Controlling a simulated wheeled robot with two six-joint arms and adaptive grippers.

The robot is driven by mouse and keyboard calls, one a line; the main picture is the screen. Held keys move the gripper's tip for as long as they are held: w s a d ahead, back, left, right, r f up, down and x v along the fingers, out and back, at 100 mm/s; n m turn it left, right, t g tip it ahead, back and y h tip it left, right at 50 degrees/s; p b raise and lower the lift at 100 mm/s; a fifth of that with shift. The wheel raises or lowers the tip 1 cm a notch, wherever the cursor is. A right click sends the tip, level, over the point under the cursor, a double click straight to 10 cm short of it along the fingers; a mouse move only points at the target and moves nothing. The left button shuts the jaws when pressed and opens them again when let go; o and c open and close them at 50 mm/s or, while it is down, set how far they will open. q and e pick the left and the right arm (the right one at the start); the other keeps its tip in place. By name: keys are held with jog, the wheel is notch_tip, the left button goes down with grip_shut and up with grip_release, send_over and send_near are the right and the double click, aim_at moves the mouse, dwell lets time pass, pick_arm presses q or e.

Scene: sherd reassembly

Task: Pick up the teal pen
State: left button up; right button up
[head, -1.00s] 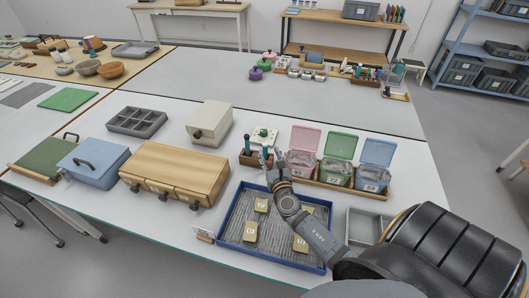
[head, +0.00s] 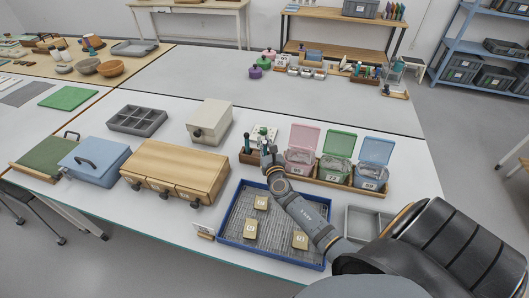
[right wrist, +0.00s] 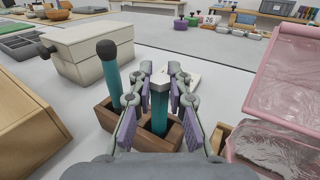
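A small wooden holder (right wrist: 167,138) has two teal upright tools in it. One teal shaft (right wrist: 159,105) with a pale flat top stands between the fingers of my right gripper (right wrist: 160,82). The other teal tool (right wrist: 110,78) has a round black top and stands to the left of the fingers. My right gripper looks open around the first shaft; a firm grip on it does not show. In the head view the right gripper (head: 268,152) is over the holder (head: 248,158) and hides part of it. My left gripper is not in view.
Lidded pink (head: 300,157), green (head: 335,170) and blue (head: 369,178) bins stand right of the holder. A cream box (head: 210,121) and a wooden drawer box (head: 174,170) are to the left. A blue-rimmed tray (head: 226,240) with beige labelled blocks lies in front.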

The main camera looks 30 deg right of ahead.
grip_shut()
jog(key=shift+r, duration=0.15)
